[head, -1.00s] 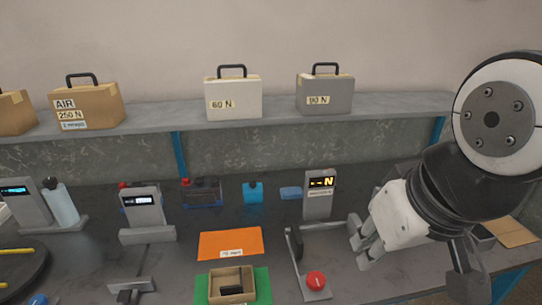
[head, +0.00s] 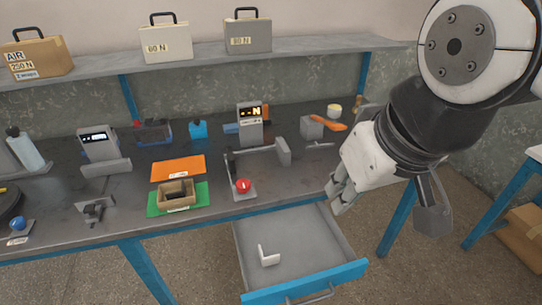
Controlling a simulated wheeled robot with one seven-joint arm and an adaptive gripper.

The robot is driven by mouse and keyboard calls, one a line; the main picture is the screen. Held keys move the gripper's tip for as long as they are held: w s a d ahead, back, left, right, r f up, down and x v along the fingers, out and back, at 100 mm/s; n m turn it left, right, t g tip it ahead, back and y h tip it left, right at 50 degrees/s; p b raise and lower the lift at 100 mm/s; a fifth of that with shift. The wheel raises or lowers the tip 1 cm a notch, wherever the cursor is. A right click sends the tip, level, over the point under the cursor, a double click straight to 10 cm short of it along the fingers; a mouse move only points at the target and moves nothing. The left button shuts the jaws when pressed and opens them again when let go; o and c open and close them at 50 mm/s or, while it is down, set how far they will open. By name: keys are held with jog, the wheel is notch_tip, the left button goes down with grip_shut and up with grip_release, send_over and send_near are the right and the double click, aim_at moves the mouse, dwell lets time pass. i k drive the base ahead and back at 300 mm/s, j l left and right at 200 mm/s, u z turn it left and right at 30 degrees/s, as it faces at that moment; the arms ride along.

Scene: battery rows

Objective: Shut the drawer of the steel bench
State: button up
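The drawer (head: 303,230) of the steel bench (head: 110,215) stands pulled out below the bench top, at the lower middle of the head view. It has a blue front (head: 306,282) with a bar handle (head: 304,297) at the bottom edge of the picture. A small white angled piece (head: 268,256) lies inside it. My gripper (head: 337,198) hangs above the drawer's right back corner, near the bench's front edge, apparently apart from the drawer.
On the bench top stand a device with a red knob (head: 243,186), an open box (head: 177,193) on a green mat and a grey display unit (head: 250,125). Cases line the shelf (head: 200,67). Floor shows clear before the bench. A cardboard box (head: 525,236) sits at right.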

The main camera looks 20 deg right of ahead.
aim_at(316, 256)
jog(key=k+l, duration=0.1)
jog(key=j, duration=0.55)
jog(key=k+j+z, duration=0.1)
jog(key=j, duration=1)
jog(key=k+z, duration=0.05)
